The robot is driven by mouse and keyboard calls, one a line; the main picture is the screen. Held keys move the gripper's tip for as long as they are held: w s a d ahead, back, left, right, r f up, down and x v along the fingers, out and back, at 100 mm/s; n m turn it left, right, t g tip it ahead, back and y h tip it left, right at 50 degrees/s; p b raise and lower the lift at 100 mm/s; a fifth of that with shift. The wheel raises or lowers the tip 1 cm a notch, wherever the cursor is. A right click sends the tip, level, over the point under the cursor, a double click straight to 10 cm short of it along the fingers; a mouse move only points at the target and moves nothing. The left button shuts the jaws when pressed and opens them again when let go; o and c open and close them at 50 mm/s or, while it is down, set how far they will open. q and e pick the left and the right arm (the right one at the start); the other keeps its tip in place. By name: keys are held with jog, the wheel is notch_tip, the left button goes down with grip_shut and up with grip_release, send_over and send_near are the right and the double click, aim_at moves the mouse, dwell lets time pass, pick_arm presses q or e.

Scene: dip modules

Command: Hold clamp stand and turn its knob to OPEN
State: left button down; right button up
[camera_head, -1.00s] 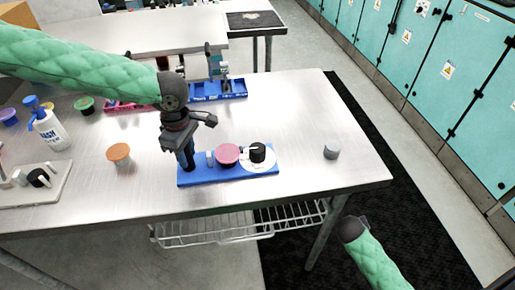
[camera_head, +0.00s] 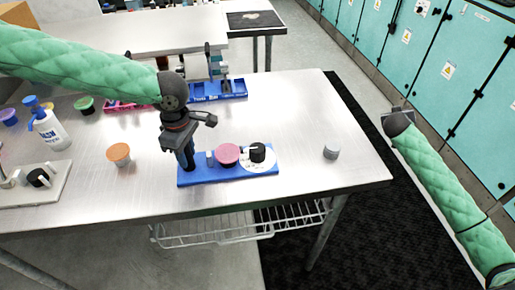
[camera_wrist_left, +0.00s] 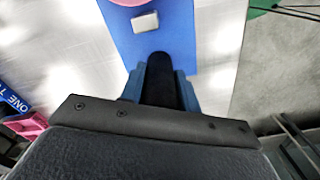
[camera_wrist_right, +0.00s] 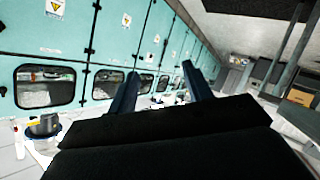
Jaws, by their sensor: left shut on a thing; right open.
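The clamp stand is a blue base plate (camera_head: 208,179) near the table's front edge. On it are a pink round cap (camera_head: 228,153), a small grey block (camera_head: 210,159) and a black knob (camera_head: 257,152) on a white dial (camera_head: 270,164). My left gripper (camera_head: 188,164) points down at the plate's left end and is shut on a dark upright part there. In the left wrist view the blue plate (camera_wrist_left: 172,45) runs up from between the fingers. My right gripper (camera_head: 396,112) is off the table's right side, away from the stand. In the right wrist view its fingers (camera_wrist_right: 158,90) are apart and empty.
A grey cylinder (camera_head: 331,152) stands right of the stand. An orange-topped cup (camera_head: 119,154), a wash bottle (camera_head: 47,128) and another knob plate (camera_head: 52,190) are at left. A blue tray (camera_head: 232,90) is behind. Teal cabinets (camera_head: 440,60) line the right.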

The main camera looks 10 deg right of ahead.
jog(key=w+a+r+y, duration=0.2)
jog(key=w+a+r, duration=0.1)
jog(key=a, duration=0.5)
jog(key=w+a+r+y, duration=0.2)
jog(key=w+a+r, duration=0.1)
jog(key=a, duration=0.5)
jog(key=w+a+r+y, duration=0.2)
jog(key=a+r+y, duration=0.1)
jog(key=a, duration=0.6)
jog(key=shift+w+r+m, duration=0.3)
jog(key=shift+w+r, duration=0.1)
jog(key=shift+r, duration=0.2)
jog(key=s+a+r+g+y, duration=0.1)
jog(key=a+r+y, duration=0.2)
jog(key=a, duration=0.9)
notch_tip(320, 180, up, 6)
jog(key=n+g, duration=0.5)
jog(key=g, duration=0.4)
send_over(258, 147)
jog(key=shift+h, duration=0.4)
notch_tip(258, 147, down, 12)
